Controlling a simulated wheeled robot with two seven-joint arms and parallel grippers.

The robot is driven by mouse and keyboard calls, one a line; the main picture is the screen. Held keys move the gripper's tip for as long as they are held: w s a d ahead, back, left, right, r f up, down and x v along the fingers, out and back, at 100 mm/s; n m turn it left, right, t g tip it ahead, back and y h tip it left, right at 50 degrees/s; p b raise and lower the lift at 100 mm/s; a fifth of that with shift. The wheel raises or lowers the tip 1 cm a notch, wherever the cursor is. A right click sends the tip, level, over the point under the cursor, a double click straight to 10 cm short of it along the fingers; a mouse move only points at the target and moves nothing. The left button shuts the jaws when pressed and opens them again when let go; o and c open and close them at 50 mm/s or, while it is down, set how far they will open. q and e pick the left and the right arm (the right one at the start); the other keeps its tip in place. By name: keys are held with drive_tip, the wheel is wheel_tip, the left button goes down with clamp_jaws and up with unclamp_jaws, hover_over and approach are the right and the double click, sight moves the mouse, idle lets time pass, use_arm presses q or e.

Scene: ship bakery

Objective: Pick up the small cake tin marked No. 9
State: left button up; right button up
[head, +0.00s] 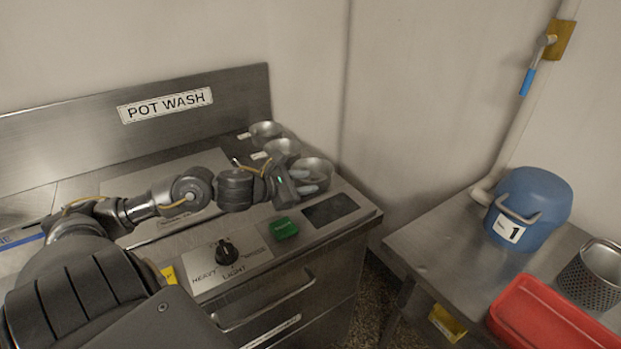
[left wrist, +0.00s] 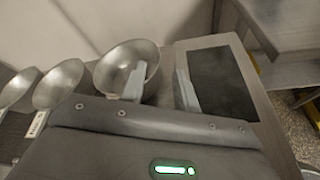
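Three small round metal tins stand in a row at the right end of the pot wash counter: a back tin (head: 265,129), a middle tin (head: 283,147) and a front tin (head: 316,165). White tags show by the back and middle tins, but I cannot read a number on any. My left gripper (head: 312,182) is at the front tin, its fingers apart. In the left wrist view, one finger of the gripper (left wrist: 160,85) overlaps the front tin (left wrist: 112,70). The other is to its right, over a dark panel. I cannot tell whether either touches. My right gripper is out of view.
A dark flat panel (head: 330,210), a green button (head: 284,228) and a black knob (head: 226,251) are on the counter. A second metal table on the right holds a blue pot (head: 530,200), a red tray (head: 545,315) and a perforated cylinder (head: 590,280). A floor gap separates them.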

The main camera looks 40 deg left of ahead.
sight(322, 181)
use_arm(q)
drive_tip(key=shift+w+p, duration=0.4)
drive_tip(key=shift+w, duration=0.1)
drive_tip(key=p+x, duration=0.1)
drive_tip(key=x, duration=0.2)
drive_tip(key=shift+w+f, duration=0.15)
drive_tip(key=shift+f, duration=0.1)
drive_tip(key=shift+w+f, duration=0.25)
drive_tip(key=shift+w, duration=0.1)
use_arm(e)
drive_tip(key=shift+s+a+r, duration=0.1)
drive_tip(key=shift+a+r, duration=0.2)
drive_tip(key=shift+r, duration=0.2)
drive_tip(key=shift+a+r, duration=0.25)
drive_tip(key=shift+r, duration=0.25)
use_arm(q)
clamp_jaws()
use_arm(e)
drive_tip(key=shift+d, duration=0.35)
